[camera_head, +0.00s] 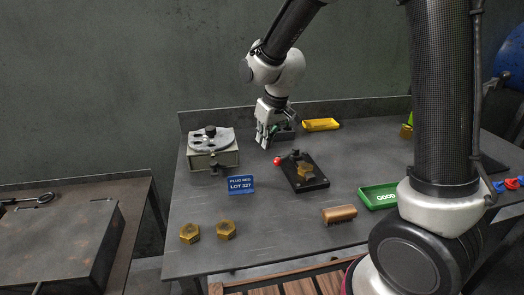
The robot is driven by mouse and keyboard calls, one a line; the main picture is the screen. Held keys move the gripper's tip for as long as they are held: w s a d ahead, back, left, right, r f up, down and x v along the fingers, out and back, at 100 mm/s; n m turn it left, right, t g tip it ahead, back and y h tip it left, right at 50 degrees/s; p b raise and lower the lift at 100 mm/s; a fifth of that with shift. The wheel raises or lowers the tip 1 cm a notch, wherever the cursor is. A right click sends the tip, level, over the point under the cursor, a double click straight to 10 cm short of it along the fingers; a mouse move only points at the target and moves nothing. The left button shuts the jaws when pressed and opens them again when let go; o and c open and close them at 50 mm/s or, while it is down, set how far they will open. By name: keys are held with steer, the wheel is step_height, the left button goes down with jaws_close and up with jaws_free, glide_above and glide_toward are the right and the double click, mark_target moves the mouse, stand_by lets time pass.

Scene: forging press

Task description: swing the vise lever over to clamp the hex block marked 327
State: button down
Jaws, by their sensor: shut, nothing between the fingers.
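A black vise fixture (312,184) lies on the grey bench near the middle. A brass hex block (305,171) sits on it; any marking on the block is too small to read. The vise lever ends in a red knob (277,160) at the fixture's upper left. My gripper (264,144) points down, shut and empty, a little above and left of the red knob in the picture. It appears apart from the knob, though its exact height is hard to tell. The lever's rod is barely visible.
A blue sign (241,185) reads LOT 327. A grey gauge block (213,158) stands at left, with two brass hex pieces (190,233) in front. The front middle is clear.

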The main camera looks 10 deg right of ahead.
steer(key=shift+v, duration=2.15)
steer(key=shift+w+d, duration=0.1)
steer(key=shift+w, duration=0.05)
steer(key=s+d+r+m, duration=0.2)
steer(key=s+d+r, duration=0.3)
steer(key=s+d, duration=0.4)
steer(key=s+d+r+m+t+h, duration=0.1)
steer(key=s+d+r+m, duration=0.2)
steer(key=s+d, duration=0.7)
steer(key=s+r, duration=0.2)
steer(key=s, duration=0.4)
steer(key=shift+s+d+h, duration=0.3)
steer(key=shift+s, duration=0.1)
